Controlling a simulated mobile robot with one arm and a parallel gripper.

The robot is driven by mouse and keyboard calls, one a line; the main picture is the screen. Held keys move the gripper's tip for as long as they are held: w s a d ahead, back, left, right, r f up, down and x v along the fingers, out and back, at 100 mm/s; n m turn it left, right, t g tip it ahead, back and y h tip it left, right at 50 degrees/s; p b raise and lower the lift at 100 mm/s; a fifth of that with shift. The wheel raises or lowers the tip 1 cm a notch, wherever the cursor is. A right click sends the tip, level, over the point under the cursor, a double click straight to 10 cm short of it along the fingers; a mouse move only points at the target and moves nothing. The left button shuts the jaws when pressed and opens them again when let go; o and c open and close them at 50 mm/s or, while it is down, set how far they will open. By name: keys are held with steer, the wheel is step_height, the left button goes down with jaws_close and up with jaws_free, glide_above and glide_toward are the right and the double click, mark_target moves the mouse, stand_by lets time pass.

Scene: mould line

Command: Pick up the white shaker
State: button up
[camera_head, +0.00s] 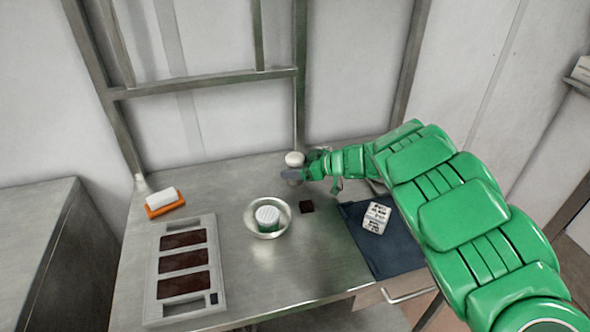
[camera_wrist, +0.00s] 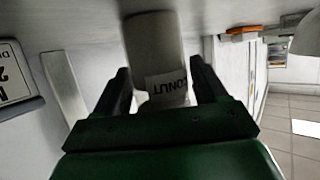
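The white shaker (camera_head: 294,159) stands at the back of the steel table, beside the frame post. In the wrist view it is a pale cylinder (camera_wrist: 155,48) with a label, partly readable as "ONUT", lying between the two dark fingers. My gripper (camera_head: 293,174) reaches it from the right, with a finger across its lower part in the head view. In the wrist view my gripper (camera_wrist: 160,80) has one finger on each side of the shaker, very close to it. Whether both fingers press on it cannot be told.
A mould tray (camera_head: 152,290) with dark slabs and an orange-and-white block (camera_head: 163,203) are left. A dark mat (camera_head: 398,258) with a white printed block (camera_head: 376,218) is right.

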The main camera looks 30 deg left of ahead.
steer(key=c, duration=0.8)
steer(key=shift+r, duration=0.1)
